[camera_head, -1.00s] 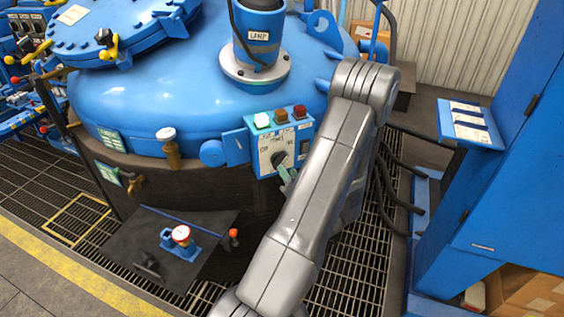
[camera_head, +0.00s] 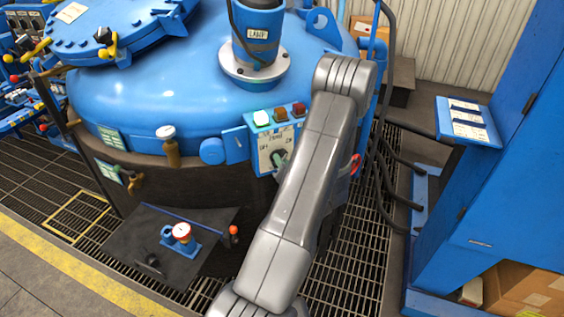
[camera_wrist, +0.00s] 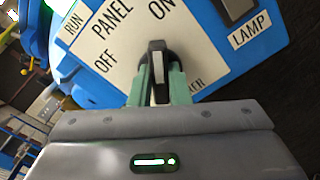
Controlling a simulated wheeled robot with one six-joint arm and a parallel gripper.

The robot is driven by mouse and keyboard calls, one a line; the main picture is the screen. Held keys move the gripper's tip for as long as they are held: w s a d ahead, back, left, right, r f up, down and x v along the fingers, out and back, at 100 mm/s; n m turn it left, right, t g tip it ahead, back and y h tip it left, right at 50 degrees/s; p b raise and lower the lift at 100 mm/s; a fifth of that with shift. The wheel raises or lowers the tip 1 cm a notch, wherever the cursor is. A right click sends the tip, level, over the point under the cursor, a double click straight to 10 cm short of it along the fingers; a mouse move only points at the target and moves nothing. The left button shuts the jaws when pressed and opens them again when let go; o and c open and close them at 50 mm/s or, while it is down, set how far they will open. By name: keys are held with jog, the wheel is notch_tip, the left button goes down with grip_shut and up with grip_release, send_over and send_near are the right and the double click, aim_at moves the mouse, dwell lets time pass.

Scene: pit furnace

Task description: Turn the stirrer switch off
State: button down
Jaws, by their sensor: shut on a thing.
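The switch is a black rotary knob (camera_wrist: 157,62) with a white line, on a white label plate (camera_wrist: 98,40) marked OFF and ON; a word below it is partly hidden. My gripper (camera_wrist: 158,84) has pale green fingers, one on each side of the knob, shut on it. In the wrist view the knob's handle stands nearly upright, in line with ON above it; OFF is to its left. In the head view the control box plate (camera_head: 267,150) shows on the blue vessel, with my gripper (camera_head: 278,160) at the knob, mostly hidden by my arm.
White, brown and red buttons (camera_head: 281,114) top the box. A LAMP rocker (camera_wrist: 236,10) is beside the switch in the wrist view. A blue cabinet (camera_head: 500,190) and black cables (camera_head: 385,180) are at the right. A low plate with a gauge (camera_head: 181,232) is below left.

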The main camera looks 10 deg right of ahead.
jog(key=shift+f+b, duration=0.1)
jog(key=shift+b, duration=0.4)
jog(key=n+b, duration=1.6)
jog(key=b, duration=0.8)
jog(key=shift+a+b, duration=0.2)
jog(key=shift+b, duration=0.2)
jog(key=shift+n, duration=0.3)
jog(key=c, duration=1.4)
grip_release()
jog(key=shift+o, duration=0.2)
jog(key=v, duration=1.4)
jog(key=shift+p, duration=0.35)
